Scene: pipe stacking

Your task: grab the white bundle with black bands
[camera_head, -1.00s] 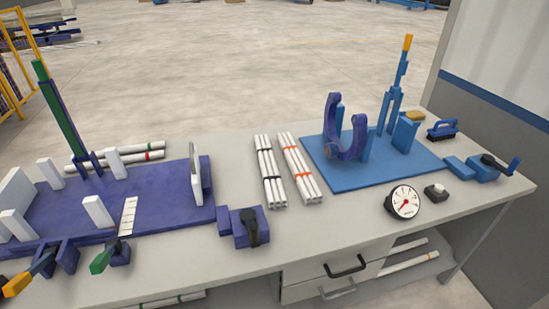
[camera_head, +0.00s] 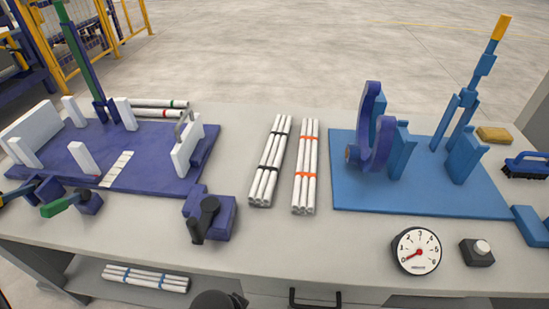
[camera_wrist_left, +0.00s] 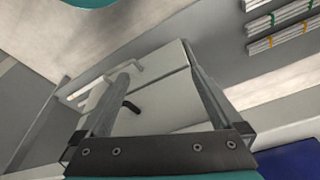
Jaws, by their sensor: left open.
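The white bundle with black bands (camera_head: 268,180) lies on the table (camera_head: 255,240) in the head view, left of a similar bundle with orange bands (camera_head: 306,185). It lies lengthwise from front to back, with a narrow gap between the two. My left gripper (camera_wrist_left: 157,60) shows in the left wrist view with its fingers apart and nothing between them. It faces the table's white drawer fronts (camera_wrist_left: 165,95) and black handle. The black-banded bundle cannot be made out in the wrist view. My right gripper is in neither view.
Left is a purple fixture board (camera_head: 60,150) with white blocks and a clamp (camera_head: 208,215). Right is a blue board (camera_head: 430,195) with upright parts, a gauge (camera_head: 417,250) and a button box (camera_head: 478,251). More banded pipes (camera_head: 145,278) lie on a lower shelf. Table in front of the bundles is clear.

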